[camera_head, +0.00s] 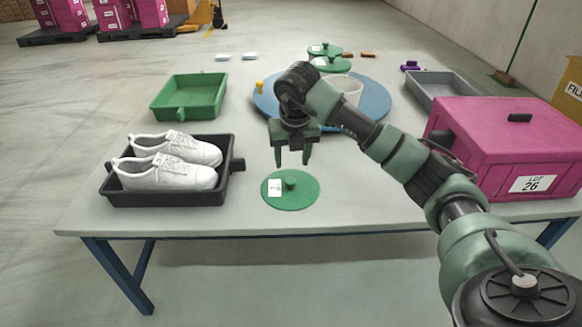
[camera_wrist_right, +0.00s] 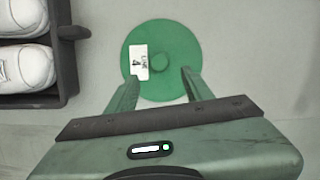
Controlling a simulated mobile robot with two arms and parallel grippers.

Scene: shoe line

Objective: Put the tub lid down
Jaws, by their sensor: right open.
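A round green tub lid (camera_head: 300,195) with a small knob and a white label lies flat on the table near its front edge. It also shows in the right wrist view (camera_wrist_right: 178,50), its label reading 4. My right gripper (camera_head: 292,161) is open and empty above and just behind the lid in the head view. In the right wrist view its two fingers (camera_wrist_right: 160,82) are spread, with the knob between and beyond their tips. A white tub (camera_head: 349,88) stands on the blue round board, partly hidden by my right arm. My left gripper is not in view.
A black tray (camera_head: 150,199) with white shoes lies left of the lid. A green tray (camera_head: 186,110) is behind it. A pink box (camera_head: 510,140) and a grey tray (camera_head: 432,88) stand at right.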

